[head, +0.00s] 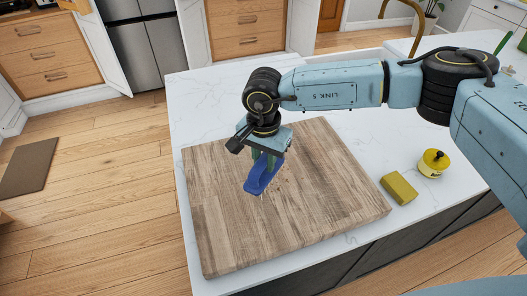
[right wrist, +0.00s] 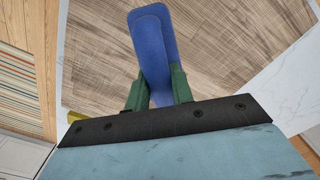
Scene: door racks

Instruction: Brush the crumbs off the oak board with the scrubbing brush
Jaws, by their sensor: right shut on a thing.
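The oak board (head: 228,222) lies flat on the white countertop; its grain also fills much of the right wrist view (right wrist: 225,50). Small brown crumbs (head: 285,178) show on the board just right of the brush. The blue scrubbing brush (head: 260,178) is held in my right gripper (head: 267,158), low over the middle of the board. In the right wrist view the green fingers close on both sides of the blue brush (right wrist: 153,45). I cannot tell whether the bristles touch the board. My left gripper is not in view.
A yellow-green sponge (head: 399,188) lies on the counter right of the board. A small yellow pot with a black knob (head: 433,163) stands behind it. The counter's left and front edges run close to the board. The counter behind the board (head: 205,100) is clear.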

